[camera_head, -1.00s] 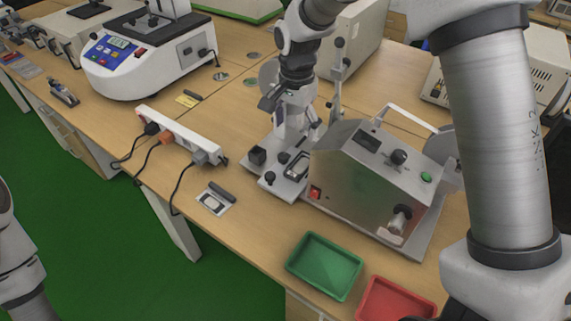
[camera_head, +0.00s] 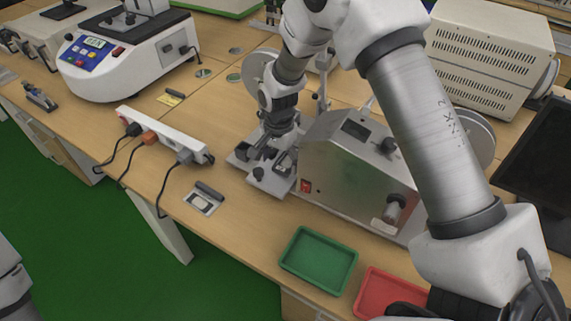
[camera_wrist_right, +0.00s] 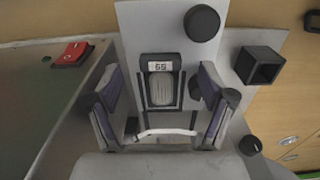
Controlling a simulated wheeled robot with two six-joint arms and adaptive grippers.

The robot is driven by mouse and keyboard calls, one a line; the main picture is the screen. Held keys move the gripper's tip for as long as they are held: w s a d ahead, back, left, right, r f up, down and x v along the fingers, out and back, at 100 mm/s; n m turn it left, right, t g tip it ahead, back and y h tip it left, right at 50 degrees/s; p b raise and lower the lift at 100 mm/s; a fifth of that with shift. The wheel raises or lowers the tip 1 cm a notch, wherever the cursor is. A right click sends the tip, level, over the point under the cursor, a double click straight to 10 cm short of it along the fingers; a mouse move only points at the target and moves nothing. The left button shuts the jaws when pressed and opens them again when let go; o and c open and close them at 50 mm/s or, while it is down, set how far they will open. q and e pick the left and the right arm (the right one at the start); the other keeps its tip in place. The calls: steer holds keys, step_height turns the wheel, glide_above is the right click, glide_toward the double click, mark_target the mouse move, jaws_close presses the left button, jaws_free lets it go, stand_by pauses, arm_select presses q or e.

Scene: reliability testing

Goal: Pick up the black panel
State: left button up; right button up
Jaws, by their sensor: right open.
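A black-framed panel (camera_wrist_right: 161,92) with a pale oval centre and a small "55" label lies on the grey plate of the test machine in the right wrist view. In the head view, this dark panel (camera_head: 286,162) shows only partly beside my gripper. My right gripper (camera_head: 266,147) is low over the machine's plate. In the wrist view its two open fingers (camera_wrist_right: 162,118) stand to the left and right of the panel, with gaps between. I cannot tell whether they touch anything. My left gripper is out of view; only part of my left arm shows.
The metal machine box (camera_head: 355,175) stands right beside my right gripper. A black knob (camera_wrist_right: 202,22) and a square black block (camera_wrist_right: 262,65) are near the fingers. A green tray (camera_head: 319,260) and red tray (camera_head: 390,290) sit at the front edge. A power strip (camera_head: 165,135) lies left.

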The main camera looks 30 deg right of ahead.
step_height(320, 180, down, 3)
steer(key=shift+w+r, duration=0.1)
steer(key=shift+r, duration=0.05)
steer(key=c, duration=1.1)
steer(key=shift+r, duration=0.15)
steer(key=shift+c, duration=0.2)
step_height(320, 180, up, 18)
steer(key=b, duration=0.1)
steer(key=shift+f+b, duration=2.85)
steer(key=shift+f, duration=4.75)
